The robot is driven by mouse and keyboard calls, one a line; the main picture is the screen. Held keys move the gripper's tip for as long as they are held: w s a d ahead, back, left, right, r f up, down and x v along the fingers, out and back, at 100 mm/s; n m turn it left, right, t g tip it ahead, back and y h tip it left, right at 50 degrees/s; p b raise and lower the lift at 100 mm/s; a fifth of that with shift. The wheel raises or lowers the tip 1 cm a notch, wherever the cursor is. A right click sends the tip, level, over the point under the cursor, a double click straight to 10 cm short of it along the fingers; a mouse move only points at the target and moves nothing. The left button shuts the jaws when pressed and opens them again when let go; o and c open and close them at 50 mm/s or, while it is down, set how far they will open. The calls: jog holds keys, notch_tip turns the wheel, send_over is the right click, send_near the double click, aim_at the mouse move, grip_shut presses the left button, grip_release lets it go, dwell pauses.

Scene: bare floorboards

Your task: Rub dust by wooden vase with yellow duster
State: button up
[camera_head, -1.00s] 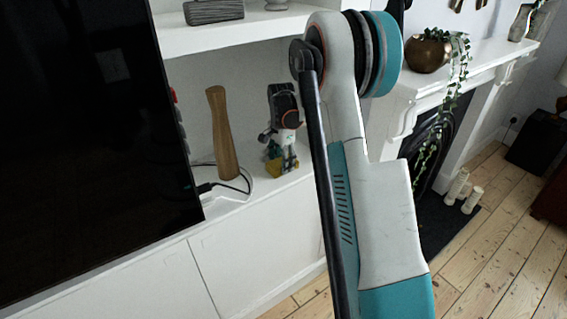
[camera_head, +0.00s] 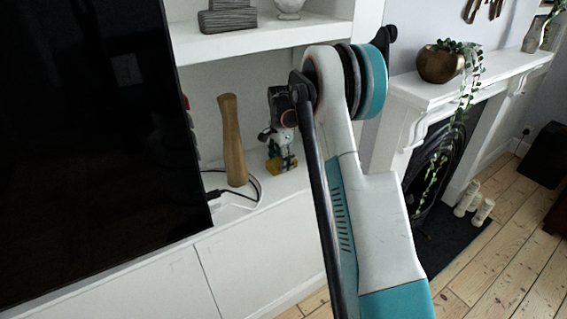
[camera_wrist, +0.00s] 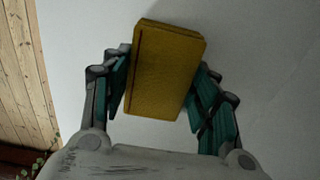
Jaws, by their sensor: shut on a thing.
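The wooden vase (camera_head: 231,140), tall, slim and brown, stands slightly tilted in the picture on the low white shelf beside the black screen. My gripper (camera_head: 279,138) hangs just right of the vase, with a small gap between them in the picture. It is shut on the yellow duster (camera_head: 283,164), which shows below the fingers near the shelf surface. In the wrist view the duster (camera_wrist: 168,70) is a yellow block between the teal finger pads of my gripper (camera_wrist: 158,82). I cannot tell whether the duster touches the shelf. I cannot make out any dust.
A large black screen (camera_head: 90,130) stands close left of the vase. A dark cable (camera_head: 218,192) lies at the vase's foot. An upper white shelf (camera_head: 270,38) overhangs the alcove.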

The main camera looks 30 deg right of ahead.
aim_at(298, 176)
jog(key=shift+w, duration=2.1)
jog(key=shift+w+a+p, duration=0.1)
jog(key=shift+w+p, duration=0.25)
jog(key=shift+w, duration=1.3)
jog(key=shift+w+d, duration=0.1)
jog(key=shift+d, duration=1.2)
jog(key=shift+s+f+b, duration=0.15)
jog(key=shift+s+b, duration=0.15)
jog(key=shift+s, duration=1.95)
jog(key=shift+s+d+r+b, duration=0.1)
jog(key=shift+s+b, duration=0.05)
jog(key=shift+s, duration=1.65)
jog(key=shift+s+d+r+b, duration=0.1)
jog(key=shift+s+b, duration=0.05)
jog(key=shift+s, duration=3.5)
jog(key=shift+w, duration=0.15)
